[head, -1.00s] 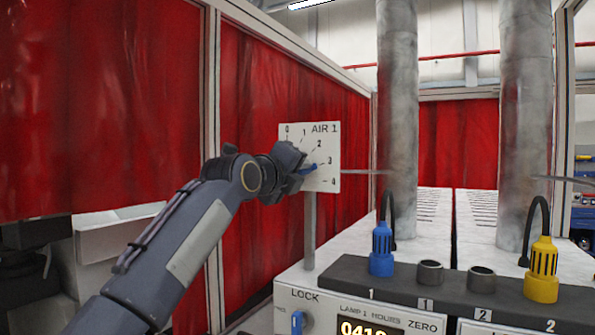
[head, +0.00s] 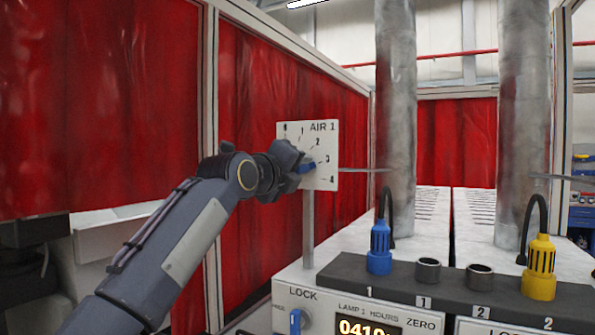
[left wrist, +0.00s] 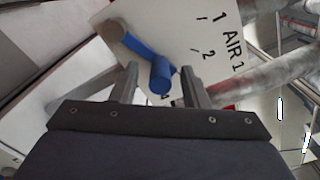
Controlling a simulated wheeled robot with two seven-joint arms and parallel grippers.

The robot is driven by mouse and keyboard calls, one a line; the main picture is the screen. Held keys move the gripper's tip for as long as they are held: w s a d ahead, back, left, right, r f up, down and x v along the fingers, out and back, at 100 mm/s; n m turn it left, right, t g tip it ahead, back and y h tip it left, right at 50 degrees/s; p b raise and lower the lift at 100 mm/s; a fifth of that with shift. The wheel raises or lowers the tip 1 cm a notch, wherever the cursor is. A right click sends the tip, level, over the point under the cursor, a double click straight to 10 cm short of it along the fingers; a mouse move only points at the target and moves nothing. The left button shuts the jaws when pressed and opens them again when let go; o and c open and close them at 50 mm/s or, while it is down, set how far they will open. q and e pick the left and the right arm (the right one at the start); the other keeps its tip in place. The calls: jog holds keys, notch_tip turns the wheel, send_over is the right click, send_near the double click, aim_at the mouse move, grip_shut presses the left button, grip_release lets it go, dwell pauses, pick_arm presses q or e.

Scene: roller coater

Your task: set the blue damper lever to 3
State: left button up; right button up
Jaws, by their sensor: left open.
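The white AIR 1 plate (head: 325,145) carries a scale from 0 to 4. The blue damper lever (head: 307,168) lies on it, its visible end pointing close to the 3 mark; its pivot is hidden by my gripper. My left gripper (head: 303,161) is at the plate, over the lever. The plate (left wrist: 185,30) shows 1 and 2 there; the 3 is hidden. My right gripper is out of view.
A thin post (head: 308,230) holds the plate above the white machine housing (head: 290,270). A metal duct (head: 397,120) rises to its right. Blue (head: 379,250) and yellow (head: 540,270) plugs stand on the dark strip. Red curtains (head: 290,85) hang close behind.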

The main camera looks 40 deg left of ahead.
pick_arm(q)
jog(key=s+b, duration=0.2)
jog(key=s, duration=0.5)
jog(key=shift+s+d, duration=0.25)
jog(key=shift+d, duration=0.2)
jog(key=s+d+f+n+g+h, duration=0.1)
jog(key=s+d+f+n+g, duration=0.2)
jog(key=f, duration=0.6)
jog(key=s+d+f+n+g+h, duration=0.1)
jog(key=s+d+f+n+g, duration=0.15)
jog(key=f+n, duration=0.55)
jog(key=s+d+f+n+g+h, duration=0.1)
jog(key=s+d+f+n+g, duration=0.15)
jog(key=f, duration=0.85)
jog(key=s+d+f+n+g+h, duration=0.1)
jog(key=s+d+f+n, duration=0.2)
jog(key=f, duration=0.4)
jog(key=s+d+f+n+g, duration=0.2)
jog(key=s+d+f+n, duration=0.1)
jog(key=s+f, duration=0.3)
jog(key=s+d+f+n+g+h, duration=0.1)
jog(key=s+d+f+n, duration=0.2)
jog(key=f, duration=0.6)
jog(key=s+n, duration=0.2)
jog(key=shift+s+d+f+n+h, duration=0.2)
jog(key=shift+d+f+n+h, duration=0.1)
jog(key=shift+d+f+n, duration=0.1)
